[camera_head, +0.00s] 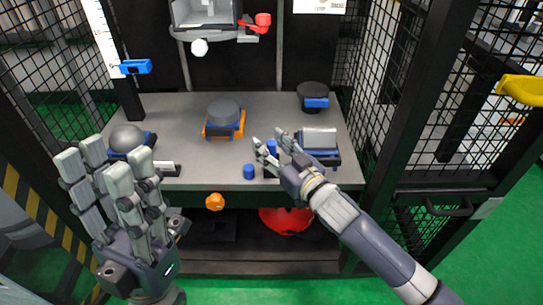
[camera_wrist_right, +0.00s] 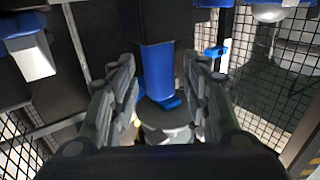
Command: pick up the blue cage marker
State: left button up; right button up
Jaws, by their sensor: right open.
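A blue cylinder (camera_head: 272,147) stands on the grey bench between the fingers of my right gripper (camera_head: 268,141). In the right wrist view, a blue cylinder (camera_wrist_right: 158,72) with a dark part above it shows between the open fingers of that gripper (camera_wrist_right: 158,64), with gaps on both sides. A second, shorter blue cylinder (camera_head: 249,171) stands at the bench's front edge, left of the right gripper. I cannot tell which of the two is the cage marker. My left gripper (camera_head: 107,166) is open and empty, pointing up in front of the bench's left end.
The bench (camera_head: 180,112) bears a grey dome on an orange-and-blue base (camera_head: 223,118), a black disc (camera_head: 313,94), a grey dome (camera_head: 127,138) and a silver block on a blue base (camera_head: 319,139). A blue clip (camera_head: 136,67) sits on the white scale. Black mesh doors stand right.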

jog(key=c, duration=1)
jog(key=shift+c, duration=0.2)
